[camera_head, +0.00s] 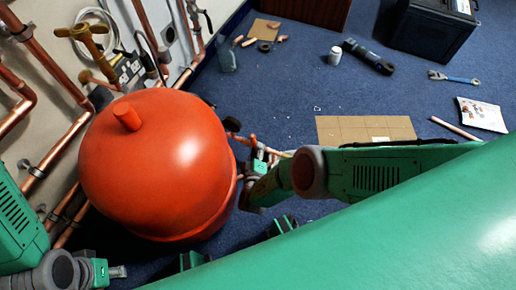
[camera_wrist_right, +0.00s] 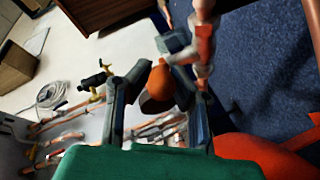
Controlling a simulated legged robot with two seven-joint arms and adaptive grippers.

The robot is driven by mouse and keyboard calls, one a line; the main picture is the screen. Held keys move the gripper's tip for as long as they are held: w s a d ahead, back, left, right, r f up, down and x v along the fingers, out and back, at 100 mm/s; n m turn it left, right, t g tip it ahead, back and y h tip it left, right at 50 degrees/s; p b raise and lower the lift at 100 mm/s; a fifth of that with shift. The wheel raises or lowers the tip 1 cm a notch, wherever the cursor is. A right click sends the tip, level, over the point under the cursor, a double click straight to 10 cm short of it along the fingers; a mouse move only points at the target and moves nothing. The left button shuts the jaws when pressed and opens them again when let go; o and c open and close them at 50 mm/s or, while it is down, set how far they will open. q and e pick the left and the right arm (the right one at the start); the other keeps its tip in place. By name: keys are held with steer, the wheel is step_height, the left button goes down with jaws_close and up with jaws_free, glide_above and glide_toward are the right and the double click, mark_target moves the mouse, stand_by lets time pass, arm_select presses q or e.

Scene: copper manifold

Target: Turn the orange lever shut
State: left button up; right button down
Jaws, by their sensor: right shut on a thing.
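The orange lever (camera_wrist_right: 158,77) shows in the right wrist view as a rounded orange piece between the two fingers. My right gripper (camera_wrist_right: 165,68) is shut on it, with a finger on each side. In the head view my right gripper (camera_head: 264,158) is at the pipework just right of the big orange-red tank (camera_head: 165,160); the lever is hard to make out there, small and partly hidden. My left gripper (camera_head: 118,271) is at the lower left, below the tank and away from the lever. Its fingers are too small to judge.
Copper pipes (camera_head: 62,140) and a brass valve (camera_head: 85,38) line the wall at left. The blue carpet holds a cardboard sheet (camera_head: 365,129), a white jar (camera_head: 335,56), a wrench (camera_head: 453,77) and a black box (camera_head: 432,28). My green arm covers the lower right.

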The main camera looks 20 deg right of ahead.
steer(key=shift+s+a+f, duration=0.35)
steer(key=shift+a, duration=0.05)
steer(key=c, duration=1.5)
jaws_free()
steer(key=shift+d, duration=0.1)
arm_select(q)
steer(key=shift+a+f, duration=0.2)
steer(key=shift+a, duration=0.3)
arm_select(e)
steer(key=shift+o, duration=0.2)
steer(key=shift+w+r, duration=0.15)
steer(key=shift+r, duration=0.05)
arm_select(q)
steer(key=shift+d, duration=0.15)
arm_select(e)
steer(key=v, duration=1.2)
